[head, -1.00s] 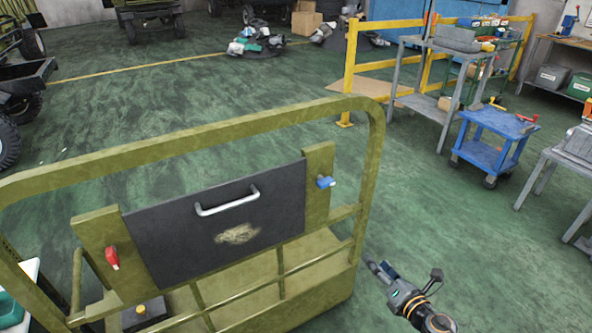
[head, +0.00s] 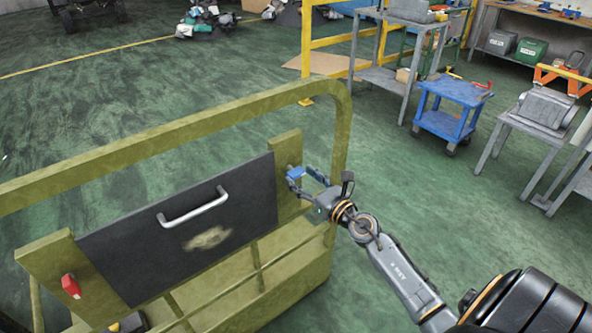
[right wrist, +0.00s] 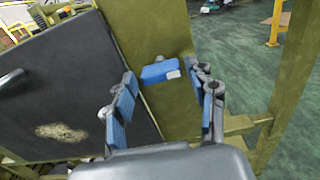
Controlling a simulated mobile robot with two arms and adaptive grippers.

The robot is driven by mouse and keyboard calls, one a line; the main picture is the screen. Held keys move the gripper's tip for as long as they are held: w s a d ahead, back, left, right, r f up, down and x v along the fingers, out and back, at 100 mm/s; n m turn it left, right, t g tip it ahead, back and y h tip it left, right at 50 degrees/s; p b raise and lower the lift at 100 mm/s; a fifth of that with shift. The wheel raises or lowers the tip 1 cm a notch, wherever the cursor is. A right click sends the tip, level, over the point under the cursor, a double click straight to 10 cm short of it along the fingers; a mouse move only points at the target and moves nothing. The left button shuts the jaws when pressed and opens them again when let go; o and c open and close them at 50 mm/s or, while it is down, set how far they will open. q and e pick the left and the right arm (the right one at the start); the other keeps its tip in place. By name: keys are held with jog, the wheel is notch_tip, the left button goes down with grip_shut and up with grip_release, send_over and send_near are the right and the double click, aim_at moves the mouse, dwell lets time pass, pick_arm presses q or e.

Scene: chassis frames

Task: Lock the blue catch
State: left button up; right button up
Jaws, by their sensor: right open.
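The blue catch (head: 296,173) sits on the olive post at the right edge of a dark panel (head: 180,228) with a silver handle. In the right wrist view the blue catch (right wrist: 160,72) lies ahead, between my right gripper's spread fingers (right wrist: 166,105), with no visible contact. My right gripper (head: 309,180) is open and empty beside the catch in the head view, its fingers partly overlapping it. A red catch (head: 71,286) sits on the left post. My left gripper is not in view.
An olive tubular frame (head: 200,118) surrounds the panel, with its upright close to my right gripper. A blue cart (head: 447,110) and grey tables (head: 520,130) stand to the right. Green floor (head: 400,200) beside the frame is clear.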

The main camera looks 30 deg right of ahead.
aim_at(299, 175)
jog(key=shift+w+a, duration=0.1)
jog(key=shift+w, duration=1.05)
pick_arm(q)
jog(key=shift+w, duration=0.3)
pick_arm(e)
jog(key=shift+w, duration=0.4)
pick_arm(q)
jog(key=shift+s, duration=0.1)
pick_arm(e)
jog(key=c, duration=0.9)
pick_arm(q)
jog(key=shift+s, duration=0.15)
